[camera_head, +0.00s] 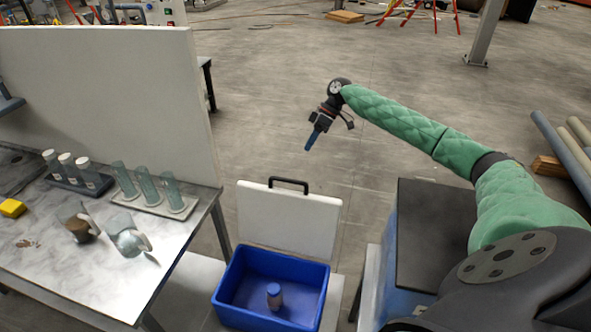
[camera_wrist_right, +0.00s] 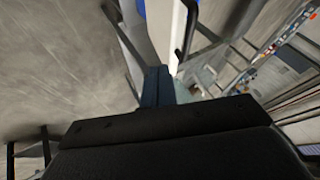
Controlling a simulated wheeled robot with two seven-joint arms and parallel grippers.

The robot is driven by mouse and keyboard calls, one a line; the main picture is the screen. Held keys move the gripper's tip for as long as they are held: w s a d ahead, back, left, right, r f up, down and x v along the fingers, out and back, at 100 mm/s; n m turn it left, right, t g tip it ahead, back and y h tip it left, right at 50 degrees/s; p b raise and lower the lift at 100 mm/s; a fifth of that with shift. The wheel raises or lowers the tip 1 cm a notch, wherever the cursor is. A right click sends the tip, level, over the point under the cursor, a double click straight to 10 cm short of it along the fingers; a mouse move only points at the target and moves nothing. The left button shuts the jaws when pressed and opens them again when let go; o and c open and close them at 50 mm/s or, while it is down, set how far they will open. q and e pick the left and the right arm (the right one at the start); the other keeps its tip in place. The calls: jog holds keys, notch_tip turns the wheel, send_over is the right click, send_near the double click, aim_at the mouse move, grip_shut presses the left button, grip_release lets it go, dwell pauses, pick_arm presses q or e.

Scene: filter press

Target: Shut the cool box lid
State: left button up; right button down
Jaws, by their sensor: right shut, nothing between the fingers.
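The cool box (camera_head: 225,297) is a blue open box on a low pale stand. Its white lid (camera_head: 285,222) stands upright at the back edge, with a black handle (camera_head: 288,181) on top. A small capped bottle (camera_head: 274,294) stands inside the box. My right gripper (camera_head: 311,143) is shut and empty, with blue fingertips pointing down, above and to the right of the lid and apart from it in the head view. In the right wrist view its fingers (camera_wrist_right: 157,84) show together, with a black bar-shaped handle (camera_wrist_right: 187,28) beyond them. My left gripper is not in view.
A lab table (camera_head: 75,272) at left carries a rack of white-capped tubes (camera_head: 75,172), a rack of clear tubes (camera_head: 152,192), beakers and a yellow block (camera_head: 12,208). A white panel (camera_head: 110,95) stands behind it. A dark-topped cabinet (camera_head: 428,225) is right of the box.

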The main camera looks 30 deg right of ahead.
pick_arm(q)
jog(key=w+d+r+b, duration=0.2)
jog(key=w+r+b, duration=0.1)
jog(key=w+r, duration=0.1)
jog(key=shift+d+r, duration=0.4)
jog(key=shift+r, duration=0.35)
pick_arm(e)
jog(key=s+a+f, duration=0.2)
jog(key=a+f, duration=0.4)
jog(key=a, duration=0.2)
jog(key=shift+s+f, duration=0.15)
jog(key=shift+s, duration=0.2)
